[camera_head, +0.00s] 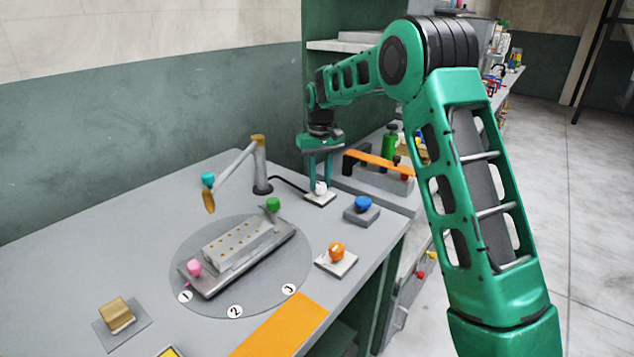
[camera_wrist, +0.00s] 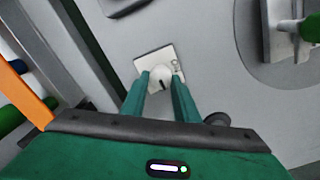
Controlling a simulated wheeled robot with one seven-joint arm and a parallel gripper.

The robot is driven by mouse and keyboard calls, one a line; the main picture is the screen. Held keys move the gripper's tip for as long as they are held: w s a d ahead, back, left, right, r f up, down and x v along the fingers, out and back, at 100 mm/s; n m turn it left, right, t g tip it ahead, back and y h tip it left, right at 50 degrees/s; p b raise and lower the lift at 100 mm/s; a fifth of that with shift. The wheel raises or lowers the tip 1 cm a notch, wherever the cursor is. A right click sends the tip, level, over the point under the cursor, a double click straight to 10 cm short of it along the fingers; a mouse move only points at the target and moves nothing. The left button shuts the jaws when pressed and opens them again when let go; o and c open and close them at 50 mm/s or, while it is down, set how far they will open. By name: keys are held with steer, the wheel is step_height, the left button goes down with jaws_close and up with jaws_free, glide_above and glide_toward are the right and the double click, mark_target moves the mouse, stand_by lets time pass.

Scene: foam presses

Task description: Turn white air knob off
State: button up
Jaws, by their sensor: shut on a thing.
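The white air knob (camera_head: 321,188) sits on a small light square base plate (camera_head: 320,199) near the back right of the grey table. In the wrist view the knob (camera_wrist: 160,76) shows a dark mark on its side, and its plate (camera_wrist: 152,60) lies around it. My green gripper (camera_head: 321,180) points down over the plate, its two fingers on either side of the knob. In the wrist view the fingertips (camera_wrist: 161,82) close on the knob, which partly hides between them. The knob's exact turned position is hard to read.
A blue knob (camera_head: 362,204) on a grey block stands just right of the white knob. An orange knob (camera_head: 337,251) stands nearer. A lamp-like jointed arm (camera_head: 260,165) rises to the left. A round plate (camera_head: 190,260) bears a grey mould with pink and green knobs.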

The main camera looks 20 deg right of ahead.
mark_target(321, 183)
steer(key=shift+s+d+f+m, duration=0.1)
steer(key=shift+m, duration=0.3)
steer(key=o, duration=1.1)
steer(key=shift+c, duration=0.2)
steer(key=shift+r, duration=0.35)
step_height(321, 183, up, 10)
steer(key=shift+r, duration=0.1)
